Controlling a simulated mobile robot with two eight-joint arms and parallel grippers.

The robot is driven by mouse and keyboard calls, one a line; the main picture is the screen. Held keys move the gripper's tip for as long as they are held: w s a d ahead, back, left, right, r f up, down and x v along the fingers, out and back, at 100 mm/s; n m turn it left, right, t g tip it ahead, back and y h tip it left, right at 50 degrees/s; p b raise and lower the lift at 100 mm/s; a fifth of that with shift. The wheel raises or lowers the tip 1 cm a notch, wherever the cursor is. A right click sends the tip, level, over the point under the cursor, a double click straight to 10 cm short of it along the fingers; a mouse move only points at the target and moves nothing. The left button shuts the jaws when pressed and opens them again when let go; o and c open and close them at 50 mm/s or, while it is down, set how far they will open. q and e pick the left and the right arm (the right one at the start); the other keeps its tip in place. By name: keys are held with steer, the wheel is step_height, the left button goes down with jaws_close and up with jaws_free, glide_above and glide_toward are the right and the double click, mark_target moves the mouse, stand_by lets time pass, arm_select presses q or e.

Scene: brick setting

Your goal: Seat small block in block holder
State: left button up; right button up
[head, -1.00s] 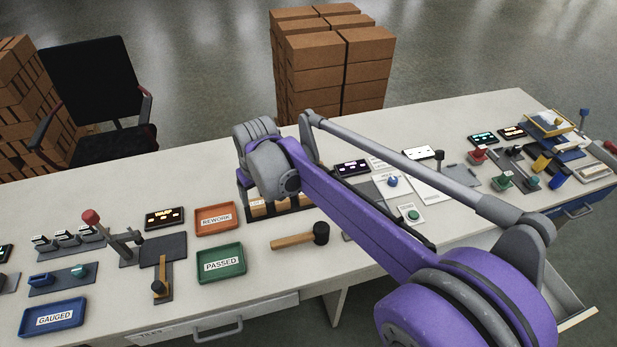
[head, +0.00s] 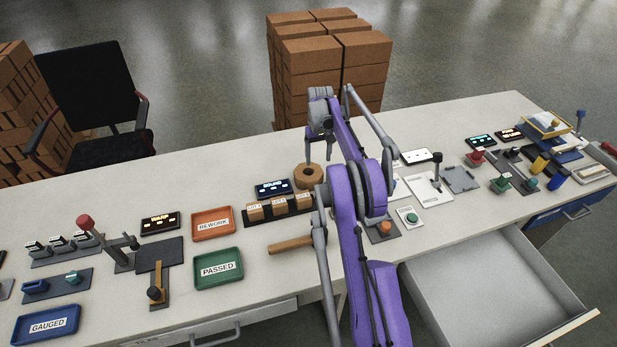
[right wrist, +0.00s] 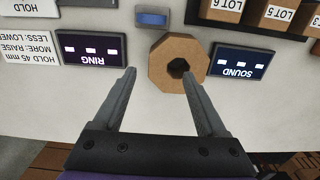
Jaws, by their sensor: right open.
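Several small brown blocks labelled LOT (head: 279,206) sit side by side in a dark holder (head: 268,219) near the table's middle. Two blocks, LOT 6 (right wrist: 226,8) and LOT 5 (right wrist: 276,16), show at the top right in the right wrist view. A brown octagonal block (head: 308,177) with a dark central hole lies behind the holder's right end; it also shows in the right wrist view (right wrist: 160,62). My right gripper (right wrist: 157,72) is open and empty above the table. Its right finger overlaps the octagonal block; contact cannot be told. My left gripper is out of view.
SOUND (head: 273,189) and RING (right wrist: 90,48) displays flank the octagonal block. A mallet (head: 290,245) lies in front of the holder, its head hidden by my arm. Green (head: 219,267) and orange (head: 213,224) trays lie left. An open drawer (head: 480,285) juts out at the front right.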

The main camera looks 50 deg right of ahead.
mark_target(318, 169)
step_height(318, 169, down, 3)
steer(key=shift+f, duration=0.15)
steer(key=f, duration=0.5)
steer(key=shift+w+d+f, duration=0.15)
steer(key=shift+w+d, duration=0.2)
steer(key=shift+d, duration=0.05)
jaws_close()
